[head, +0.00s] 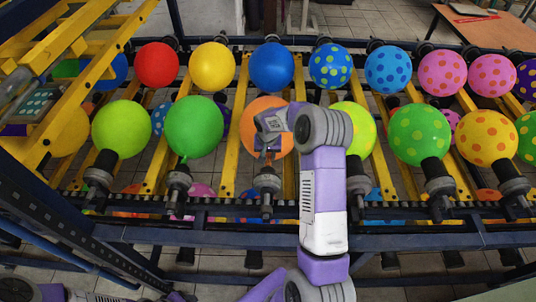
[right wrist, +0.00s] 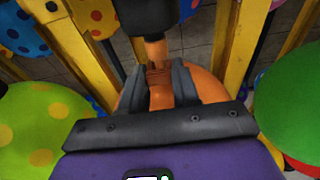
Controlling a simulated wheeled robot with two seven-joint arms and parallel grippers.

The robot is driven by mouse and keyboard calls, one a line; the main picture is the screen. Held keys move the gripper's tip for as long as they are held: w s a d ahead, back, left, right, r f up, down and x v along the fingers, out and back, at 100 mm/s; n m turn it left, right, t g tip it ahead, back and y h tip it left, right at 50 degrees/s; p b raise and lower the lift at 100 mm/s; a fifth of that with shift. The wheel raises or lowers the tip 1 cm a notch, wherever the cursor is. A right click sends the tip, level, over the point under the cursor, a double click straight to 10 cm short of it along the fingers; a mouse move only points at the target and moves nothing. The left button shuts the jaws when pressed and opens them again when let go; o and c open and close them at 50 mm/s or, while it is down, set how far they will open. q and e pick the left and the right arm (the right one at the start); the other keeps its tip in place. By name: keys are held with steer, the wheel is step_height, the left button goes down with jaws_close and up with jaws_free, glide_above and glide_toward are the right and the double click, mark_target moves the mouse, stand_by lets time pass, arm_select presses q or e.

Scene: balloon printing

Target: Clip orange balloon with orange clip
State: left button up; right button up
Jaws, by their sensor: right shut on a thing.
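The orange balloon (head: 249,116) sits on a black nozzle in the front row, partly covered by my right gripper (head: 266,148). In the right wrist view the balloon (right wrist: 208,86) shows behind the fingers, and its orange neck (right wrist: 155,50) runs to the black nozzle. My right gripper (right wrist: 158,78) is shut on a small ribbed orange-brown piece, which looks like the orange clip (right wrist: 158,74), at the balloon's neck. Whether the clip grips the neck cannot be told. My left gripper is out of view.
A green balloon (head: 194,126) stands left of my right gripper and a yellow-green dotted balloon (head: 357,118) right of it. A blue balloon (head: 272,66) is behind. Yellow bars (head: 238,95) and a dark front rail (head: 160,237) frame the rack.

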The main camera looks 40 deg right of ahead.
steer(key=shift+w+d+f+b, duration=0.1)
steer(key=shift+f+b, duration=0.8)
steer(key=shift+f, duration=0.15)
stand_by(0.7)
steer(key=o, duration=0.9)
steer(key=shift+s+a+r+p, duration=0.15)
steer(key=shift+r+p, duration=0.7)
steer(key=shift+r, duration=0.65)
steer(key=shift+s+a+r+p, duration=0.15)
steer(key=shift+r+p, duration=0.7)
steer(key=shift+r, duration=0.65)
steer(key=shift+s+a+r+p, duration=0.15)
steer(key=shift+r+p, duration=0.7)
steer(key=shift+r, duration=0.65)
